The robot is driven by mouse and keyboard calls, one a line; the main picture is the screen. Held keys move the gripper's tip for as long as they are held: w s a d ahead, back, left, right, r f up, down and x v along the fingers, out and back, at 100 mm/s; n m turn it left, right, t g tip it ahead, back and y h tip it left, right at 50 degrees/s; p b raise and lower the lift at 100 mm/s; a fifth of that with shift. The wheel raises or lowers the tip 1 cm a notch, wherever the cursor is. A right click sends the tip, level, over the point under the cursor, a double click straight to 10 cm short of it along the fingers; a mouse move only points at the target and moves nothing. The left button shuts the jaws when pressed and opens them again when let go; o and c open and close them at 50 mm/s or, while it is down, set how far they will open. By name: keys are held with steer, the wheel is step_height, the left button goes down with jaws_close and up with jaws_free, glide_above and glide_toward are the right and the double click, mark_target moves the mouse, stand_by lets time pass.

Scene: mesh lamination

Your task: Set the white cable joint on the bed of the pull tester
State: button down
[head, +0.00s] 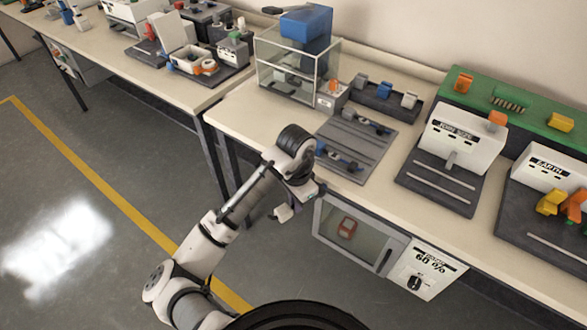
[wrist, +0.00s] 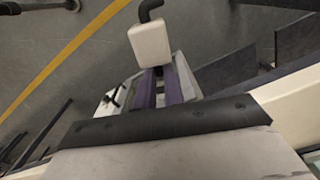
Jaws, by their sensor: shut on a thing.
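The white cable joint (wrist: 150,45) is a pale rounded block with a bent black cable end, seen in the wrist view. My gripper (wrist: 158,78) is shut on it. In the head view the white joint (head: 283,212) hangs beside my gripper (head: 296,198), in front of the bench edge and over the floor. A grey flat bed (head: 345,135) with blue fittings and dark parts lies on the bench, up and right of my gripper. A white boxed tester (head: 463,135) stands on a dark grooved base. I cannot tell which station is the pull tester.
A glass-sided case with a blue top (head: 305,28) stands behind the grey bed. A dark rack (head: 372,100) holds grey, blue and white blocks. A tester marked EARTH (head: 550,172) is at the right. A windowed cabinet (head: 350,240) hangs under the bench edge. A gap separates the two benches.

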step_height(320, 180, down, 16)
steer(key=w+n, duration=0.1)
steer(key=n, duration=0.9)
steer(key=shift+d, duration=0.4)
